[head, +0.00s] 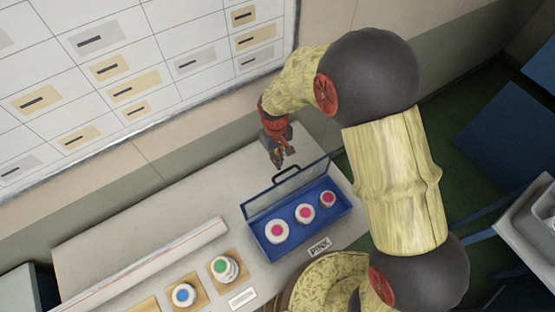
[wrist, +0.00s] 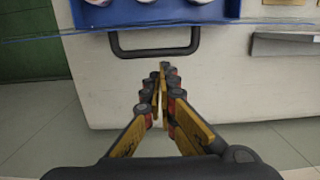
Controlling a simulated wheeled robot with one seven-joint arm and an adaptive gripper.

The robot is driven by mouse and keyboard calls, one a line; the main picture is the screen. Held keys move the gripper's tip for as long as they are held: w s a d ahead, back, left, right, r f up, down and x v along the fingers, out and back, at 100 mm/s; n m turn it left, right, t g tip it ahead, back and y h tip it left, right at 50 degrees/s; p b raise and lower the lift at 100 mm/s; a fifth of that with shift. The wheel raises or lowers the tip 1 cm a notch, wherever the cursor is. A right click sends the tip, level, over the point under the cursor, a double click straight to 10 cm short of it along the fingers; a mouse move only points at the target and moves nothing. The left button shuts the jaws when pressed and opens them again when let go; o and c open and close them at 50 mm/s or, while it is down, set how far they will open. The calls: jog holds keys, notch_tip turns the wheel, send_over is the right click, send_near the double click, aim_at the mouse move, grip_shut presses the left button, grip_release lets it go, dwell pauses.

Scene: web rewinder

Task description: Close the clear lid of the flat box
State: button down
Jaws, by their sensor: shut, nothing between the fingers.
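The flat blue box (head: 342,207) lies on the bench with several white rolls with pink centres in a row inside. Its clear lid (head: 262,199) stands raised along the back edge, and the black handle (head: 287,173) is on the lid's upper edge. My gripper (head: 280,161) is shut and empty, behind the lid and near the handle. In the wrist view my gripper (wrist: 163,72) points at the handle (wrist: 153,52), its tips just short of it with no clear contact. The blue box (wrist: 150,13) shows beyond the handle there.
A "PINK" label (head: 319,246) lies in front of the box. A roll with a green centre (head: 222,266) and one with a blue centre (head: 183,294) stand on wooden pads at the left front. A long white bar (head: 150,268) lies left of the box. The bench behind it is clear.

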jog(key=shift+s+d+r, duration=0.2)
jog(key=shift+s+d, duration=0.05)
jog(key=shift+s, duration=0.15)
